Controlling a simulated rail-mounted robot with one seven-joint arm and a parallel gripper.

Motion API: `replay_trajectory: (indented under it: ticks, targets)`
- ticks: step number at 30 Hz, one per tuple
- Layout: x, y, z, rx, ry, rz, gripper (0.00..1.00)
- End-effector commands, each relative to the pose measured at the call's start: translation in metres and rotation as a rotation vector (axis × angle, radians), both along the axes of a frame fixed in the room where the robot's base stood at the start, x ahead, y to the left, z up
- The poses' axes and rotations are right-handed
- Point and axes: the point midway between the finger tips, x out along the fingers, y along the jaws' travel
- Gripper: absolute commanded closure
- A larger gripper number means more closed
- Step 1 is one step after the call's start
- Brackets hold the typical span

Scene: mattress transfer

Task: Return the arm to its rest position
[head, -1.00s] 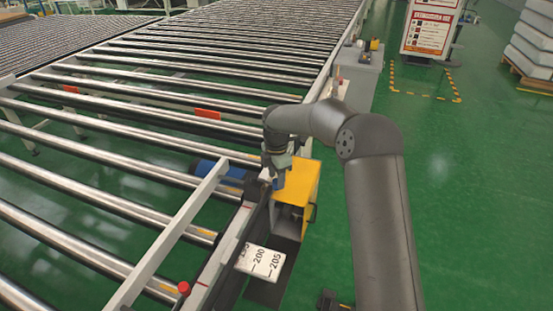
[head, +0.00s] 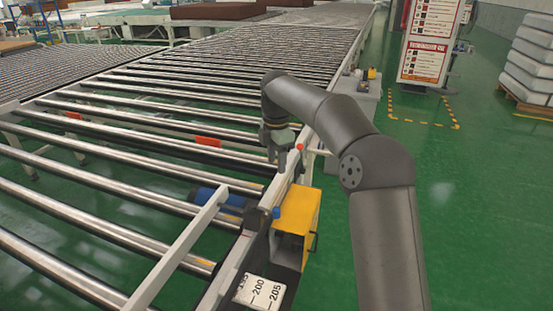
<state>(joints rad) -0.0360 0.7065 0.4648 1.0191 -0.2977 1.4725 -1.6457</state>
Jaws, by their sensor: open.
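My arm (head: 345,130) reaches up from the lower right of the head view and bends over toward the conveyor's side rail. My gripper (head: 277,155) hangs at its end, pointing down, just above the rail and behind the yellow box. It is open, and I see nothing held in it. The gap between its fingers is small in this view. A blue knob (head: 276,212) shows at the left edge of the yellow box (head: 297,213), below and apart from the gripper.
The roller conveyor (head: 130,150) fills the left and middle. A red button (head: 299,147) stands close to the gripper's right. A scale plate (head: 259,292) lies below the yellow box. Green floor (head: 470,220) is clear on the right, with stacked mattresses (head: 532,60) beyond.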

Motion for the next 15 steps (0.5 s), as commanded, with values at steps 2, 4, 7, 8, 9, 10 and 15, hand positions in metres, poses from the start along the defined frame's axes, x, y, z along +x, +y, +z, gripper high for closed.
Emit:
replay_trajectory:
  ticks: [2, 4, 7, 8, 9, 10, 15]
  targets:
    - [0.000, 0.000, 0.000, 0.000, 0.000, 0.000, 0.55]
    - [0.000, 0.000, 0.000, 0.000, 0.000, 0.000, 0.55]
    - [0.000, 0.000, 0.000, -0.001, 0.000, -0.002, 0.55]
    - [-0.001, 0.000, 0.001, -0.002, 0.000, -0.007, 0.55]
    - [-0.004, -0.001, 0.002, -0.006, -0.002, -0.023, 0.55]
    - [-0.008, -0.003, 0.003, -0.011, -0.004, -0.041, 0.55]
    - [-0.060, -0.025, 0.015, -0.057, -0.029, -0.318, 0.55]
